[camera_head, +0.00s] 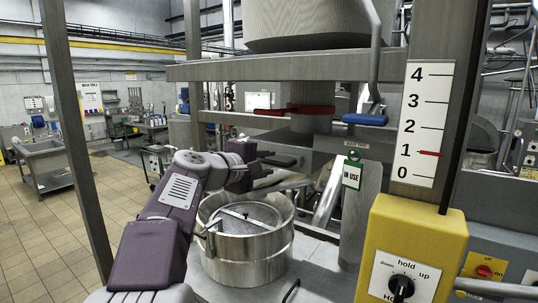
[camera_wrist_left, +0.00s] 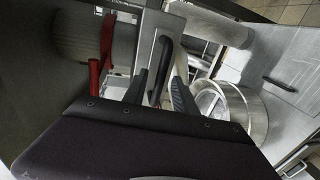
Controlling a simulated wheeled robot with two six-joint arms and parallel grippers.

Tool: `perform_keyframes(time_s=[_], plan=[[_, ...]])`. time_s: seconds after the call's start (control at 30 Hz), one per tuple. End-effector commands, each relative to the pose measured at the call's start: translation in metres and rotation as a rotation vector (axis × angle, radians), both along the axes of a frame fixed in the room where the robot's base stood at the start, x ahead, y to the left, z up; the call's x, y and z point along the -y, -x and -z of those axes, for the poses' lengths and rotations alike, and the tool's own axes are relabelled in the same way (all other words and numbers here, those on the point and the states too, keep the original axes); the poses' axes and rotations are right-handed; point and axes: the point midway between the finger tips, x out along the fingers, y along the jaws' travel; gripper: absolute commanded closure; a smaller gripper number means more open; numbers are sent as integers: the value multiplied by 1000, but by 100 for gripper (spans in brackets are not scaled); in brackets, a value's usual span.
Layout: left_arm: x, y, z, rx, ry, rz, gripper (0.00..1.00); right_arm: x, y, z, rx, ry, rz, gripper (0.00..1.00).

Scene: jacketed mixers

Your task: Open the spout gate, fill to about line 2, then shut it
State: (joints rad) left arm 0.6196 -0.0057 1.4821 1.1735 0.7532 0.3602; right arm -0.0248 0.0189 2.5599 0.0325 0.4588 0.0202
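The scale (camera_head: 419,125) runs 0 to 4, with its red pointer (camera_head: 431,153) near line 1. A steel pail (camera_head: 245,255) with a mesh and crossbar inside stands on the bench; it also shows in the left wrist view (camera_wrist_left: 243,117). My left gripper (camera_head: 285,162) is level with the area below the grey spout (camera_head: 311,123). In the left wrist view, its two dark fingers (camera_wrist_left: 160,92) are spread, with a black upright handle (camera_wrist_left: 162,62) on a grey plate between or just beyond them. Gaps show beside the handle. My right gripper is out of view.
Red handles (camera_head: 310,109) and a blue handle (camera_head: 365,120) sit by the spout. A green-edged IN USE tag (camera_head: 352,174) hangs right of it. A yellow control box (camera_head: 410,250) with a black knob stands at front right. Open tiled floor (camera_head: 45,235) lies left.

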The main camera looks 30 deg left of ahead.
Motion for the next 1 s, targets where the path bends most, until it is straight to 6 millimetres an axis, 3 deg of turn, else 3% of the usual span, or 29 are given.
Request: perform_keyframes(time_s=[0.13, 0.4, 0.53, 1.0], plan=[[1, -14, 2, -1, 1, 1, 66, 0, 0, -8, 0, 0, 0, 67], [1, -17, 4, -1, 0, -1, 66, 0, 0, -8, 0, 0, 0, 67], [1, -17, 4, 0, 0, -1, 100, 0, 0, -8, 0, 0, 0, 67], [1, -16, 4, -1, 0, -1, 100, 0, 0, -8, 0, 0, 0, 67]])
